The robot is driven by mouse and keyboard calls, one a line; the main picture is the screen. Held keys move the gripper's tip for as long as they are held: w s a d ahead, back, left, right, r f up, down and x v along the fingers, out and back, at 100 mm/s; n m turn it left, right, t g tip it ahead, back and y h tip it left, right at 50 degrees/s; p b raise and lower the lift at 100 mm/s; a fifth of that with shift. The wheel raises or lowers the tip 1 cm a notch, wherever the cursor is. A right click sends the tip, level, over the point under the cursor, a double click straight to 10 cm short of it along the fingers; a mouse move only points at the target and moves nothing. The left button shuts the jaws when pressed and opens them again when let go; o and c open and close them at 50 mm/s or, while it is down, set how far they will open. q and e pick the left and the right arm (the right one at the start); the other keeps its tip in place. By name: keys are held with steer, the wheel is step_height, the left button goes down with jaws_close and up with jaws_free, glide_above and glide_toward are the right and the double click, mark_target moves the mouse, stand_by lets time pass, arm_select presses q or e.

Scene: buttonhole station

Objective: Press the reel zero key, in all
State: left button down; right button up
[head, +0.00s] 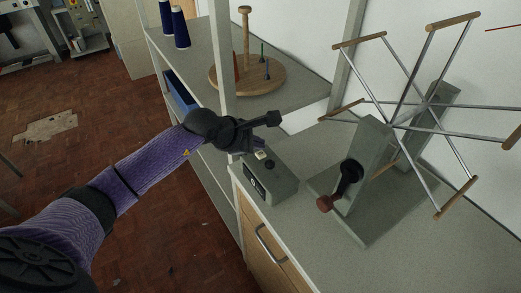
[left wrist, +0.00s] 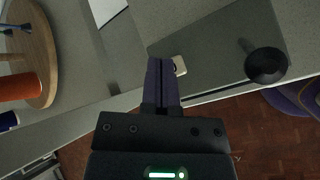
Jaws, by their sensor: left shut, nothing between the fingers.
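The counter box (head: 282,182) is a grey block on the front left part of the cabinet top. A small cream key (head: 260,155) sits on its top near the far end. In the left wrist view the key (left wrist: 180,66) shows just right of my fingertips, partly hidden by them. My left gripper (head: 262,144) is shut and empty, its fingertips close above the far end of the box beside the key. I cannot tell whether they touch it. The left wrist view shows the closed fingers (left wrist: 160,64) side by side. My right gripper is not in view.
A skein reel (head: 400,125) with wooden-ended spokes and a crank (head: 347,180) stands right of the box. Behind are a shelf with a round wooden thread stand (head: 247,79) and blue cones (head: 180,30). An upright post (head: 221,50) stands close behind my gripper.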

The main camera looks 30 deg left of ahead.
mark_target(258, 155)
arm_select(q)
steer(key=shift+r+p, duration=1.9)
steer(key=shift+r, duration=0.65)
